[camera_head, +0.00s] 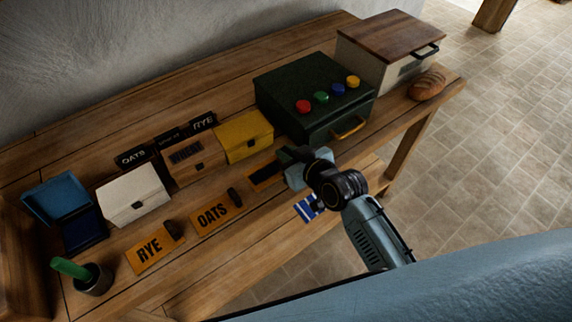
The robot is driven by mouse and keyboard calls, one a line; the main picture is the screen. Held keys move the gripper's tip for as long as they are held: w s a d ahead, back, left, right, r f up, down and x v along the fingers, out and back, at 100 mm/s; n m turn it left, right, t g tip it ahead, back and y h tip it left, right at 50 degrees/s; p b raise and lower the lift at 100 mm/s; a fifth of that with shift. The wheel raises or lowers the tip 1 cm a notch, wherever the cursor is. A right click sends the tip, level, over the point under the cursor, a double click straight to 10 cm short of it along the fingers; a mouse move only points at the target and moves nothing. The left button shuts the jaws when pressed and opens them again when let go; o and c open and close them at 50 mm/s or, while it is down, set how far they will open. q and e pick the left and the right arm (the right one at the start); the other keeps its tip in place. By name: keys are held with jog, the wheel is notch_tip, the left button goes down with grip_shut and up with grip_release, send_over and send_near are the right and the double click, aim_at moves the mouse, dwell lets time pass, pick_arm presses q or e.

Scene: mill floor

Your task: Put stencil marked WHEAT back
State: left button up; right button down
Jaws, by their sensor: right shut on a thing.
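My right gripper (294,166) is low over the front of the bench, shut at the right end of an orange stencil plate (263,178). This plate is partly hidden by the gripper, and its dark lettering cannot be read. I cannot tell whether it rests on the bench or is just above it. To its left lie two similar orange stencils with dark handles, marked OATS (211,216) and RYE (150,250). Black signs stand behind the boxes; OATS (131,157) and RYE (203,122) can be read. My left gripper is out of view.
Along the wooden bench stand an open blue box (58,200), a white box (133,194), a wooden box (205,168), a yellow box (243,137), a dark green box (292,81) and a bread bin (386,42). A loaf (427,85) and dark cup (96,281) sit at opposite ends.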

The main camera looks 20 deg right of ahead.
jog(key=shift+f+b, duration=0.4)
jog(key=shift+f, duration=1.45)
jog(key=shift+f, duration=0.1)
jog(key=c, duration=1.4)
grip_release()
